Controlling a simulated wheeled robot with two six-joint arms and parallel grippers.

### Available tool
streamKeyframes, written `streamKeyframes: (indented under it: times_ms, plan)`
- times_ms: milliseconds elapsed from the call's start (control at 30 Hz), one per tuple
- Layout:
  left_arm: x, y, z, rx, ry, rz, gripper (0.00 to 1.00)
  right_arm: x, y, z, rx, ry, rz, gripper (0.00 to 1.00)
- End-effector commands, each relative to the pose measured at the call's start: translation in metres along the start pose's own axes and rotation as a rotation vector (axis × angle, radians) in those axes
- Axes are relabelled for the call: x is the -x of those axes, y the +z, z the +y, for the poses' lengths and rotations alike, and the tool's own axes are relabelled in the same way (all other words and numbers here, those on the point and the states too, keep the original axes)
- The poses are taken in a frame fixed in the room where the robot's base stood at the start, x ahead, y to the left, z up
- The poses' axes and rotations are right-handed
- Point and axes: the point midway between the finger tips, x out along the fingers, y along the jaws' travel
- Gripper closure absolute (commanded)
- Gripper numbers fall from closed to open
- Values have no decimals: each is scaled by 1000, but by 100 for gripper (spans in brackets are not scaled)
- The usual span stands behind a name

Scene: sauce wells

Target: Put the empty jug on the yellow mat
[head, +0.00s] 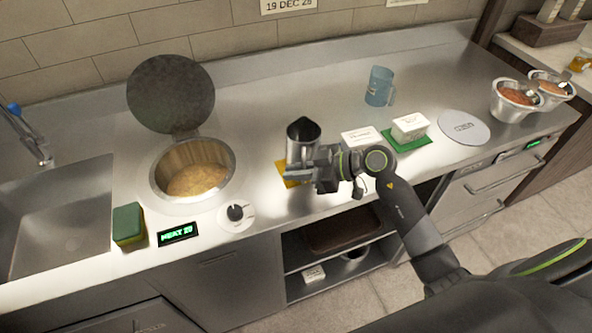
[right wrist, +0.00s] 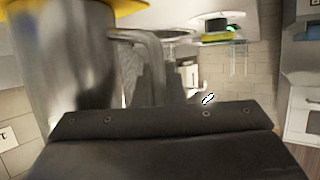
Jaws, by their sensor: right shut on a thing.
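A metal jug (head: 303,132) stands upright near the counter's front edge, right of the heated well. It also shows at the left of the right wrist view (right wrist: 65,60), with its handle (right wrist: 140,40) towards the fingers. My right gripper (head: 325,168) is shut on the jug at its handle side. The yellow mat (head: 287,174) lies at the jug's base, partly hidden by jug and gripper. I cannot tell whether the base touches it. The jug's inside looks dark; its contents do not show clearly. My left gripper is not in view.
A well of sauce (head: 197,181) with a raised dark lid (head: 171,93) is at left. White blocks (head: 362,139), a green mat (head: 404,141), a round white plate (head: 463,127) and a blue jug (head: 380,86) are at right. The counter behind the metal jug is clear.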

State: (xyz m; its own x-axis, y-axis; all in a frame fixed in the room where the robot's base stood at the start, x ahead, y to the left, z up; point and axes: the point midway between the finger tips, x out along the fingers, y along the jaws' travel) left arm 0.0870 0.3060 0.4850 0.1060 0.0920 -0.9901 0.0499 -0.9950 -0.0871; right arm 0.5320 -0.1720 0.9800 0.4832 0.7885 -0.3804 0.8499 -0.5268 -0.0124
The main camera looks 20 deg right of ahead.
Motion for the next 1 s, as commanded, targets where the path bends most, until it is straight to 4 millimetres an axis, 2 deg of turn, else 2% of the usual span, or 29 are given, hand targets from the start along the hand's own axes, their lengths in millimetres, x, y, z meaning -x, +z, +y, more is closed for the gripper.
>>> streamKeyframes:
  times_ms: [100, 133, 300, 667, 767, 1000]
  plan:
    - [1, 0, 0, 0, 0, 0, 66, -1, 1, 0, -1, 0, 0, 100]
    - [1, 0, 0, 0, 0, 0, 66, -1, 2, 0, -1, 0, 0, 88]
    - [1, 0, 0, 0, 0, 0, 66, -1, 2, 0, 0, 0, -1, 68]
    - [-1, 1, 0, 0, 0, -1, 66, 3, 0, 0, 2, 1, -2, 68]
    - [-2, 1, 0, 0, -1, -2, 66, 13, 1, 1, 3, 3, -4, 68]
    - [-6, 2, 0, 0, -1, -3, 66, 51, 2, 1, 3, 3, -6, 68]
